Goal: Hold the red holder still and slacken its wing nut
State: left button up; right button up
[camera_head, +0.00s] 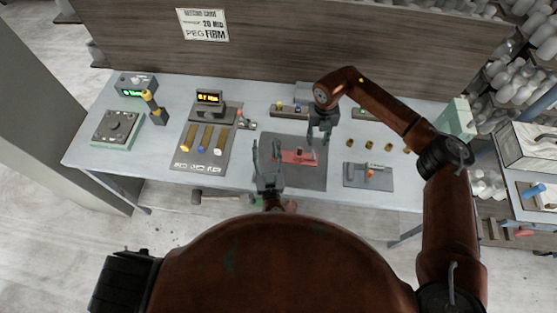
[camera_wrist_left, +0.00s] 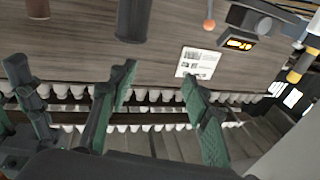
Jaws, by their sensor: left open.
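The red holder (camera_head: 290,157) lies on a dark mat (camera_head: 305,180) in the middle of the table. A small raised part stands on it, but the wing nut is too small to make out. My left gripper (camera_head: 266,150) is just left of the holder, its fingers spread and empty, apart from it. The left wrist view shows its green-padded fingers (camera_wrist_left: 158,82) wide apart with nothing between them; the holder is not in that view. My right gripper (camera_head: 320,139) hangs above the mat, just right of and behind the holder, pointing down, its fingers apart.
A grey board (camera_head: 180,160) with yellow-handled tools lies left of the mat. A smaller board (camera_head: 350,182) with an orange-and-grey part lies to the right. Several brass pieces (camera_head: 369,145) stand behind it. A wooden panel (camera_head: 290,45) closes off the table's back.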

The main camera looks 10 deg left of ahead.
pick_arm(q)
jog(key=s+d+f+g, duration=0.1)
jog(key=s+d+f, duration=0.2)
jog(key=d+f, duration=0.15)
jog(key=shift+h, duration=0.3)
jog(key=x, duration=0.7)
jog(key=shift+w+d+r, duration=0.2)
jog(key=shift+w+r, duration=0.15)
grip_shut()
pick_arm(e)
jog(key=shift+c, duration=0.4)
